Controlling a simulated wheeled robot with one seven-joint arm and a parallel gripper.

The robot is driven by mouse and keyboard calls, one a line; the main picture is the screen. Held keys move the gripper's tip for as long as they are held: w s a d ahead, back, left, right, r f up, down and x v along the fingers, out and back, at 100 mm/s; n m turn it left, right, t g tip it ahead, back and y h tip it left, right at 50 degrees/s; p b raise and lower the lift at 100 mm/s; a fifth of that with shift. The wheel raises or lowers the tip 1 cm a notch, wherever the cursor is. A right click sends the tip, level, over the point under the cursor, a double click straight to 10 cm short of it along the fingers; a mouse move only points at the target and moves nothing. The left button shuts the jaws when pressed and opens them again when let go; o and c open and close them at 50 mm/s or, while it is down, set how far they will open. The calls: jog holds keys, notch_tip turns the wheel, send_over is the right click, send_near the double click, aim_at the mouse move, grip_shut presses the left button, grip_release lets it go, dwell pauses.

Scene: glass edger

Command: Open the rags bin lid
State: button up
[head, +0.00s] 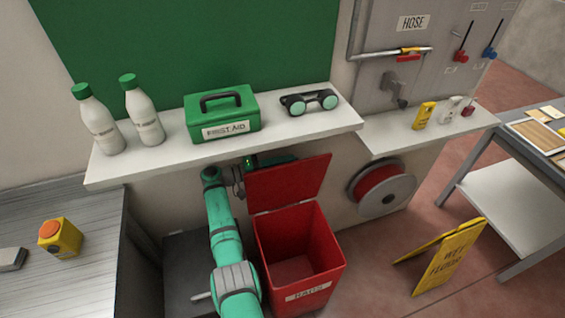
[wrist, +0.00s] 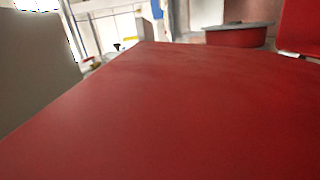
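The red rags bin (head: 322,258) stands on the floor below the shelf, with a RAGS label on its front. Its red lid (head: 290,183) is raised, standing up at the back edge and tilted. The bin's inside shows and looks empty. My gripper (head: 239,182) is at the left of the raised lid, partly hidden behind it and under the shelf. Its fingers cannot be made out. In the wrist view a broad red surface, apparently the lid (wrist: 160,115), fills most of the picture close to the camera. I cannot tell whether the gripper touches it.
A white shelf (head: 225,142) above holds two bottles, a first aid box (head: 221,113) and goggles. A hose reel (head: 383,188) is on the wall right of the bin. A yellow wet floor sign (head: 449,258) stands farther right. A metal counter (head: 85,270) is at left.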

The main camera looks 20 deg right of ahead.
jog(key=shift+w+a, duration=0.1)
jog(key=shift+a, duration=0.3)
jog(key=a, duration=1)
jog(key=shift+w, duration=0.2)
